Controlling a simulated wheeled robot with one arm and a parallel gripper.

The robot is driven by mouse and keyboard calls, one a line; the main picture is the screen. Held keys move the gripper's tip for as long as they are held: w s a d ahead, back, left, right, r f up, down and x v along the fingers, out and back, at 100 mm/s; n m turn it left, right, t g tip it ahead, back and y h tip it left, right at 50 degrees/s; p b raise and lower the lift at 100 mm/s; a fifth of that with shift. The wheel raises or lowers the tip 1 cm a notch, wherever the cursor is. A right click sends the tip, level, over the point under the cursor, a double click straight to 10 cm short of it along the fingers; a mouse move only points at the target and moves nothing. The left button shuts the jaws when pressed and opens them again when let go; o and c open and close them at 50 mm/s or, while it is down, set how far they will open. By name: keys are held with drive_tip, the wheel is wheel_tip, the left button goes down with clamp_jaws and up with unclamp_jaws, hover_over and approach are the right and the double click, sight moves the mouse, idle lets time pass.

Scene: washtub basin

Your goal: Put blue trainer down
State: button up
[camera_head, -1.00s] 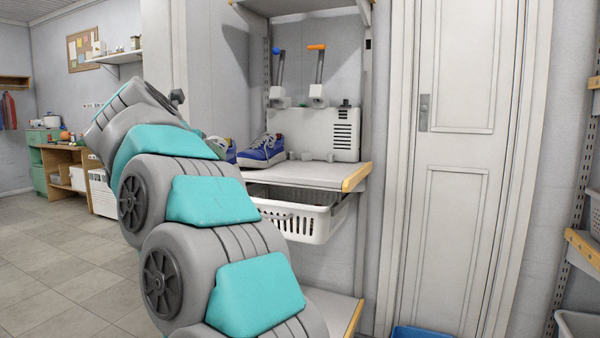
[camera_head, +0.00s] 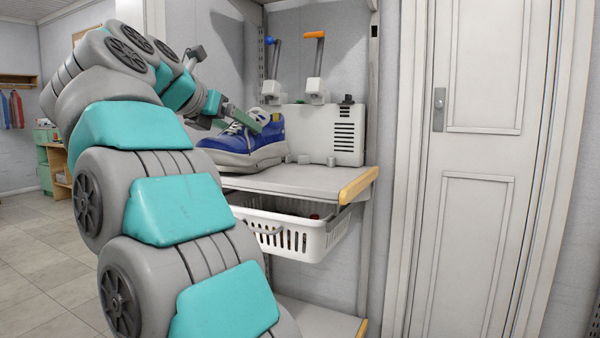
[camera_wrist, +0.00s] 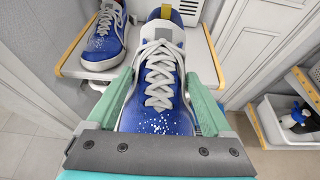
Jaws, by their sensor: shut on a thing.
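The blue trainer (camera_head: 240,150) with white laces and pale sole is at the left end of the grey shelf (camera_head: 310,180) in the head view. My gripper (camera_head: 250,122) reaches it from the left and above. In the wrist view the green fingers of my gripper (camera_wrist: 160,88) are shut on both sides of this trainer (camera_wrist: 155,120), with its toe nearest the camera. Its heel reaches over the shelf (camera_wrist: 140,63). I cannot tell whether its sole touches the shelf. A second blue trainer (camera_wrist: 104,38) stands on the shelf to the left in the wrist view.
A white machine (camera_head: 333,135) with two levers stands at the shelf's back. A white basket (camera_head: 305,238) hangs under the shelf. The shelf's right front is bare. A pale door (camera_head: 475,200) is to the right. The wrist view shows a white bin (camera_wrist: 285,135) at right.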

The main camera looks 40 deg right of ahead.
drive_tip(key=w+d+p, duration=0.3)
drive_tip(key=w+d, duration=0.1)
drive_tip(key=d, duration=0.5)
drive_tip(key=w+d+p, duration=0.3)
drive_tip(key=w+d, duration=0.1)
drive_tip(key=d, duration=0.6)
drive_tip(key=shift+s+a+f+b, duration=0.2)
drive_tip(key=shift+f+b, duration=0.65)
drive_tip(key=shift+f, duration=0.7)
drive_tip(key=shift+s+a+f+b, duration=0.15)
drive_tip(key=shift+f+b, duration=0.7)
drive_tip(key=shift+f, duration=0.7)
drive_tip(key=shift+w+d+f, duration=0.15)
drive_tip(key=shift+d+f, duration=0.1)
drive_tip(key=shift+f, duration=0.05)
drive_tip(key=o, duration=1.5)
drive_tip(key=shift+c, duration=0.2)
drive_tip(key=shift+a, duration=0.1)
drive_tip(key=v, duration=1.1)
drive_tip(key=shift+a+r+b, duration=0.1)
drive_tip(key=shift+a+b, duration=0.2)
drive_tip(key=shift+b, duration=0.1)
